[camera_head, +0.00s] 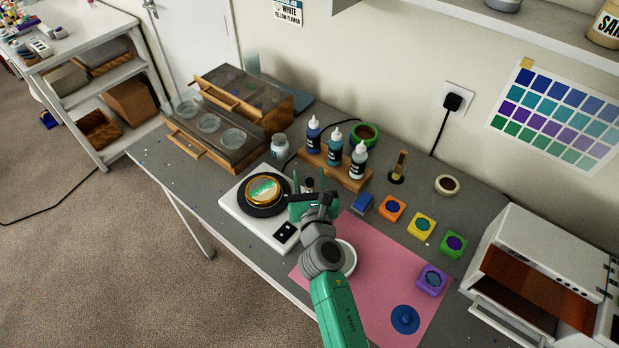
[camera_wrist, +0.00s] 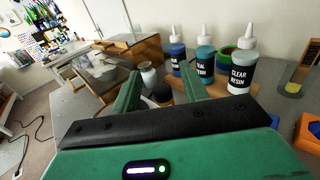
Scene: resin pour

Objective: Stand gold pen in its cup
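I cannot make out the gold pen for certain. A slim gold-brown upright piece (camera_head: 402,161) stands on a dark round base (camera_head: 396,178) behind the coloured blocks. I cannot tell whether this is the pen or its cup. My gripper (camera_head: 311,186) is open over the table, by the right side of the white scale. In the wrist view, its two green fingers (camera_wrist: 161,88) stand apart. A small dark-topped object (camera_wrist: 161,95) shows between or beyond them. It is partly hidden, and I see no contact with the fingers.
Three resin bottles (camera_wrist: 241,72) stand on a wooden rack (camera_head: 345,174) behind my gripper. A white jar (camera_head: 279,147) stands farther back. Coloured blocks (camera_head: 392,207) and a white oven (camera_head: 540,265) are at right. The pink mat (camera_head: 375,265) has bare areas.

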